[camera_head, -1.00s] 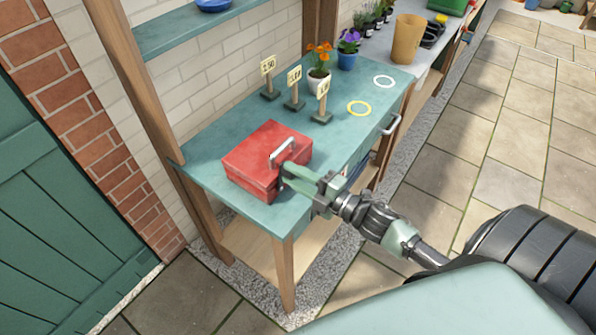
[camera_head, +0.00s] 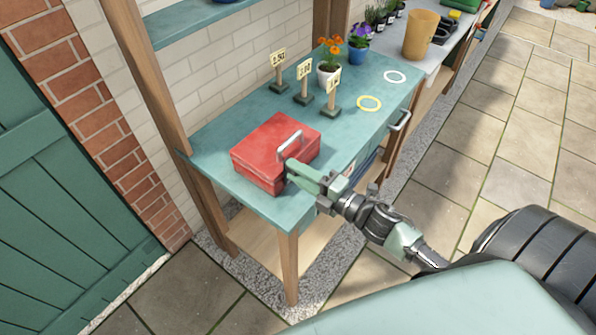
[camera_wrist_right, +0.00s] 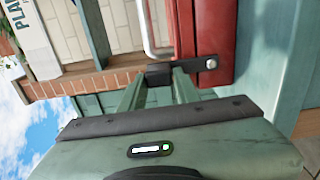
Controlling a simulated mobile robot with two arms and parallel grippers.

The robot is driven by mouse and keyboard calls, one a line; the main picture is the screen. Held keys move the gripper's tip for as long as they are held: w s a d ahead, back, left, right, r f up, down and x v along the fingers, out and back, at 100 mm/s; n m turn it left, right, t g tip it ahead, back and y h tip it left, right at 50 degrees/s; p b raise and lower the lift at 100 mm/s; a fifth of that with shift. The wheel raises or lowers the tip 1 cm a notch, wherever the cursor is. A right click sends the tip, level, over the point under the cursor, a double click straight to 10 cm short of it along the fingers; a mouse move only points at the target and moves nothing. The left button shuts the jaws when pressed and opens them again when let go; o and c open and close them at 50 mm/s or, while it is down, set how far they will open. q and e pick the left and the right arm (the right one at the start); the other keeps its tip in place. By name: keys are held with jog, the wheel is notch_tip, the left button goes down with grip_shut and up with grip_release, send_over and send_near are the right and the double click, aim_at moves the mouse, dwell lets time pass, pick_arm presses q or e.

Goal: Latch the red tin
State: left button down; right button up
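The red tin (camera_head: 266,165) stands on the green bench top with its lid down and a pale handle (camera_head: 289,142) on top. In the right wrist view the tin (camera_wrist_right: 212,30) fills the upper right. Its dark latch (camera_wrist_right: 185,66) runs from a round pivot on the tin's side to a block at its free end. My right gripper (camera_head: 292,172) is at the tin's front right side. In the wrist view its fingertips (camera_wrist_right: 159,78) lie on both sides of the latch block and appear to grip it. My left gripper is not in view.
Price signs (camera_head: 304,83), flower pots (camera_head: 328,76), a yellow ring (camera_head: 369,103) and a white ring (camera_head: 395,77) are on the bench (camera_head: 235,180) behind the tin. A metal drawer handle (camera_head: 400,121) sticks out at the front. The paving (camera_head: 465,160) at right is clear.

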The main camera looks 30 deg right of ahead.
jog(key=shift+o, duration=1.2)
jog(key=b+v, duration=0.2)
jog(key=v, duration=0.5)
jog(key=shift+s, duration=0.45)
jog(key=shift+d, duration=0.1)
jog(key=s+d+f+m+g+h, duration=0.2)
jog(key=f+m, duration=0.2)
jog(key=f, duration=0.6)
jog(key=s+d+f+m+g+h, duration=0.2)
jog(key=s+f+m+h, duration=0.15)
jog(key=f, duration=0.65)
jog(key=s+d+f+m+g+h, duration=0.15)
jog(key=f+m, duration=0.35)
jog(key=f, duration=0.6)
jog(key=s+a+f+m+g, duration=0.4)
jog(key=s+f, duration=0.6)
jog(key=s, duration=0.3)
jog(key=s+a+f+m+g, duration=0.4)
jog(key=s+a+f+g, duration=0.2)
jog(key=s+f, duration=0.5)
jog(key=shift+s+a, duration=0.15)
jog(key=shift+s, duration=1.1)
